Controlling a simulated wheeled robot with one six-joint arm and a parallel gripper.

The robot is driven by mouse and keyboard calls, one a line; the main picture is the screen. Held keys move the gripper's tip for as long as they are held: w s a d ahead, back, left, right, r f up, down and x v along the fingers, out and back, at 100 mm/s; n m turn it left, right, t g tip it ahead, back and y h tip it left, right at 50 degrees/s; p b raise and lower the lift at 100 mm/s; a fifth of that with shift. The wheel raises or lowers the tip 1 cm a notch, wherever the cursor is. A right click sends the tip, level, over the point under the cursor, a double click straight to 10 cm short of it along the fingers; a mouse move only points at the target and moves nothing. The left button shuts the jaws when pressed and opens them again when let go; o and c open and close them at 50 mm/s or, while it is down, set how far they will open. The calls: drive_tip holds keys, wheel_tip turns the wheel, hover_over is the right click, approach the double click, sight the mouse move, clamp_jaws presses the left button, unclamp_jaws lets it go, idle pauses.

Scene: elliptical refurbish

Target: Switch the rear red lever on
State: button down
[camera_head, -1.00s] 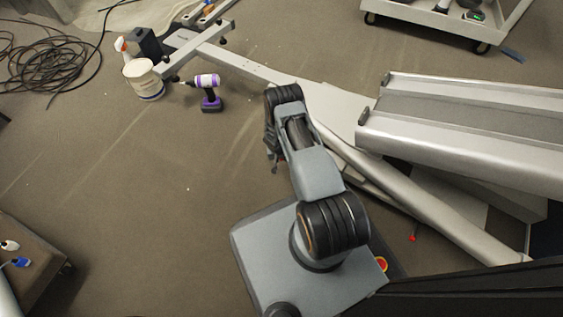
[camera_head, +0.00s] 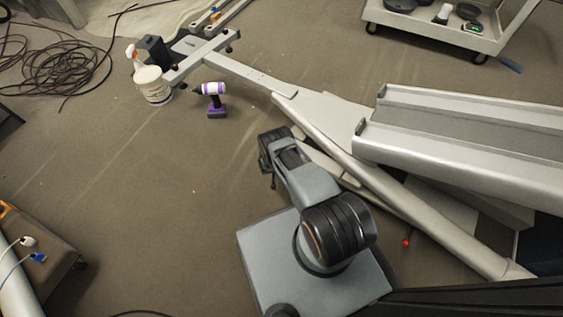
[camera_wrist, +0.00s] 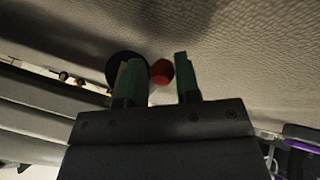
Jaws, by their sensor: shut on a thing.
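In the wrist view a red lever knob (camera_wrist: 161,72) shows between the two dark green fingers of my gripper (camera_wrist: 157,75). The gripper is shut on this red lever. A round black disc (camera_wrist: 126,68) is just left of the knob, partly behind the left finger. Most of the lever's shaft is hidden. In the head view my arm's end hides the gripper, beside the grey elliptical frame (camera_head: 345,165). Another small red knob (camera_head: 406,242) shows under the frame, to the right, apart from my arm. I cannot tell the levers' on or off positions.
A purple drill (camera_head: 215,100), a white bucket (camera_head: 153,88) and coiled black cable (camera_head: 60,62) are on the floor at the back left. A cart (camera_head: 445,30) is at the back right. Open floor (camera_head: 160,190) lies left of my arm.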

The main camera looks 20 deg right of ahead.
drive_tip(key=shift+w+a+r, duration=0.15)
drive_tip(key=shift+w+a, duration=0.1)
drive_tip(key=shift+w, duration=0.2)
drive_tip(key=c, duration=1.1)
unclamp_jaws()
drive_tip(key=shift+o, duration=0.9)
drive_tip(key=shift+d, duration=0.15)
drive_tip(key=shift+s, duration=0.15)
drive_tip(key=p+v, duration=0.8)
drive_tip(key=v, duration=0.5)
drive_tip(key=shift+s+r, duration=0.2)
drive_tip(key=shift+r, duration=0.1)
